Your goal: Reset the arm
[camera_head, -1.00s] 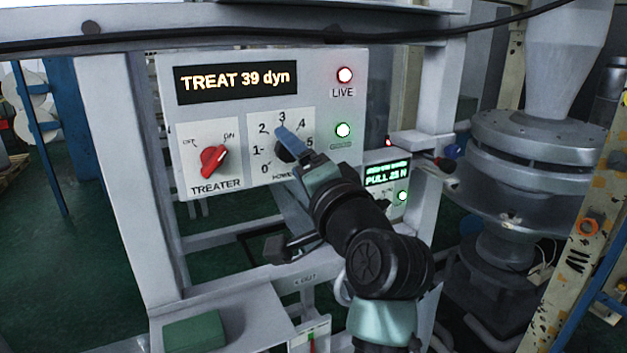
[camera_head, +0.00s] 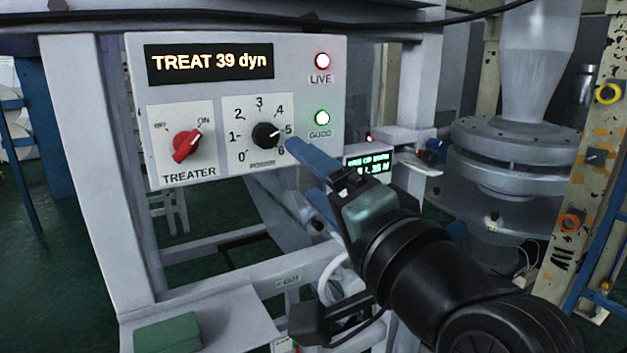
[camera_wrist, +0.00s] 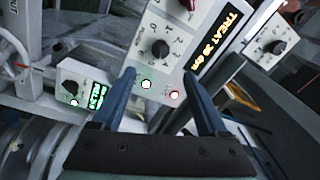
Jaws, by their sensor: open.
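My gripper (camera_head: 302,172) is open and empty, its blue fingers in front of the lower right part of the white treater panel (camera_head: 333,150). In the wrist view the two blue fingers (camera_wrist: 166,100) stand wide apart with nothing between them but the panel behind. The black power knob (camera_head: 265,135) is uncovered just left of the fingers, its mark pointing near 5. The red treater switch (camera_head: 186,145) points towards ON. The display (camera_head: 209,63) reads TREAT 39 dyn. The LIVE lamp (camera_head: 322,61) glows red and the lamp below (camera_head: 322,118) glows green.
A small box with a green display (camera_head: 368,164) sits behind my gripper, partly hidden. A large metal hopper (camera_head: 520,150) stands at the right, beside a perforated beige post (camera_head: 580,180). A green block (camera_head: 167,333) lies on the ledge at lower left.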

